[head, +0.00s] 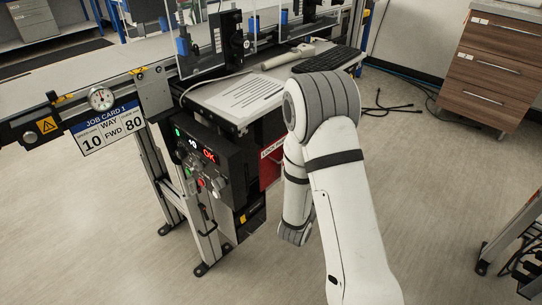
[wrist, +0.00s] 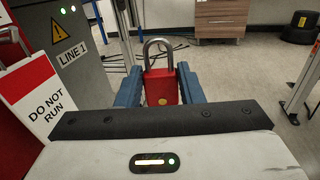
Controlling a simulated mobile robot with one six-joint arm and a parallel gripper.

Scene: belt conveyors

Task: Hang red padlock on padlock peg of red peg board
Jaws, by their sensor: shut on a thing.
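The red padlock (wrist: 161,88) shows in the wrist view, upright with its grey shackle on top. My gripper (wrist: 159,85) is shut on the padlock's red body, with one blue finger on each side. In the head view my arm hides my gripper and the padlock. A red board (head: 270,163) with white lettering shows partly behind my arm in the head view, on the side of the conveyor stand. Its pegs cannot be made out.
A white and red "DO NOT RUN" tag (wrist: 42,100) hangs at the left in the wrist view, near a grey "LINE 1" cabinet (wrist: 75,50). The control box (head: 208,165) stands left of my arm. A drawer unit (head: 505,62) is at the back right. Open floor lies between.

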